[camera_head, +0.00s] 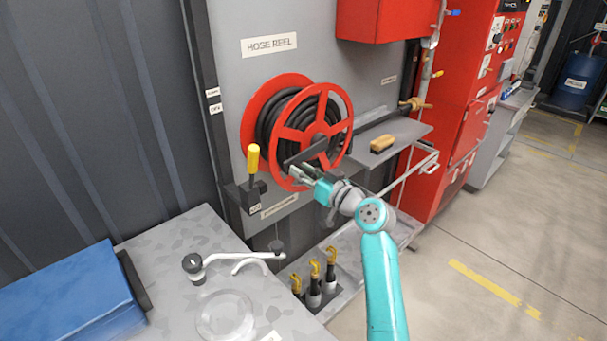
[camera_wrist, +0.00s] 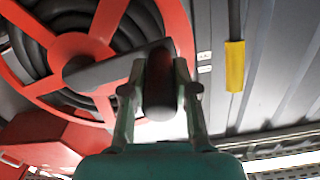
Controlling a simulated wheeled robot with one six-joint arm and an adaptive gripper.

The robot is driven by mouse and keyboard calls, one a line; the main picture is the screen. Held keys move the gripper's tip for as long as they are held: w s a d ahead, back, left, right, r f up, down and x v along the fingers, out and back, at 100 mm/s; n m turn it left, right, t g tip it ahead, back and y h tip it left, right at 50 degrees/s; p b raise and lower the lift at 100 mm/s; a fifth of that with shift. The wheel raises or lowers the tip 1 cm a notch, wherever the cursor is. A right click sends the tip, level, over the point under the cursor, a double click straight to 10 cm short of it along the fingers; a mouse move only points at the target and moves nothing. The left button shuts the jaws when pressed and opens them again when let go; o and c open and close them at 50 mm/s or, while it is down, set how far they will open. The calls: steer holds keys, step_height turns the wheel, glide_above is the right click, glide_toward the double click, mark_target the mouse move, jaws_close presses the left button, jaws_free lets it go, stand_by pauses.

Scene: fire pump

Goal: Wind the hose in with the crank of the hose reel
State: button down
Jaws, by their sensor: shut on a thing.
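The hose reel (camera_head: 282,95) has red spoked flanges and is mounted on the grey wall panel under a HOSE REEL label. Black hose (camera_head: 272,124) is coiled on its drum, and the coils also show in the wrist view (camera_wrist: 132,22). The crank arm (camera_head: 306,151) is a dark bar running from the hub toward the lower left; in the wrist view it crosses the red spokes (camera_wrist: 110,66). My gripper (camera_head: 296,172) is at the crank's outer end. In the wrist view its fingers (camera_wrist: 160,100) are shut on the dark crank handle (camera_wrist: 159,80), one finger on each side.
A yellow-handled lever (camera_head: 253,158) stands close left of the reel. A shelf with a brush (camera_head: 383,143) is to the right. A grey table (camera_head: 180,238) with a blue box (camera_head: 75,300) is at lower left. Hooked yellow-topped tools (camera_head: 314,270) stand below my gripper.

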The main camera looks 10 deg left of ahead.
steer(key=shift+r+m, duration=0.3)
steer(key=shift+r, duration=0.2)
steer(key=r+m, duration=0.1)
steer(key=r, duration=0.1)
steer(key=r+m, duration=0.1)
steer(key=m, duration=0.1)
steer(key=w+r+m, duration=0.1)
steer(key=r+m, duration=0.1)
steer(key=shift+d+r, duration=0.3)
steer(key=shift+d, duration=0.05)
steer(key=w+d+r+m, duration=0.2)
steer(key=w+d+m, duration=0.3)
steer(key=m, duration=0.4)
steer(key=w+d+r+m, duration=0.3)
steer(key=w+d+m, duration=0.2)
steer(key=w+m, duration=0.3)
steer(key=shift+d+r+m, duration=0.2)
steer(key=shift+r+m, duration=0.15)
steer(key=shift+m, duration=0.45)
steer(key=shift+w, duration=0.15)
steer(key=c, duration=0.9)
jaws_free()
